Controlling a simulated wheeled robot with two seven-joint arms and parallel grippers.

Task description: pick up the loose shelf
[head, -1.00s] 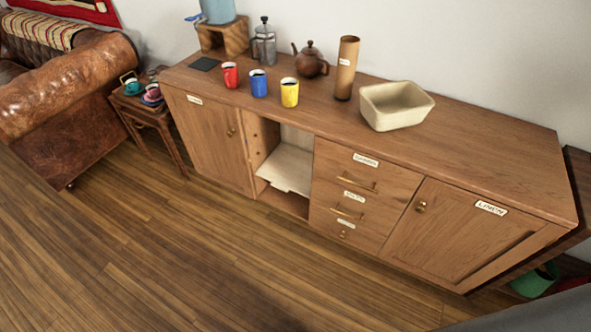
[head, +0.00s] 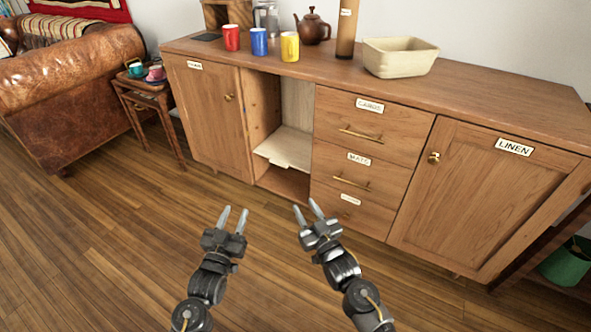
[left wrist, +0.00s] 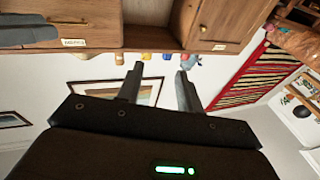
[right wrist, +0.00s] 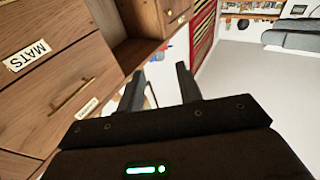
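The loose shelf (head: 286,147) is a pale board inside the open bay of the wooden sideboard (head: 480,95), between the left door and the drawers. Its front edge has a small projecting part, and it looks slightly tilted. My left gripper (head: 234,219) is open and empty, over the floor in front of the bay and below the shelf in the head view. My right gripper (head: 308,214) is open and empty, in front of the drawers' lower left. Neither gripper touches the shelf. The left wrist view shows spread fingers (left wrist: 158,85), as does the right wrist view (right wrist: 161,88).
On the sideboard top stand red (head: 231,38), blue (head: 259,42) and yellow (head: 290,46) mugs, a teapot (head: 313,28), a tall cylinder (head: 346,28) and a cream basin (head: 400,57). A side table (head: 150,100) with cups stands left. The wooden floor in front is clear.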

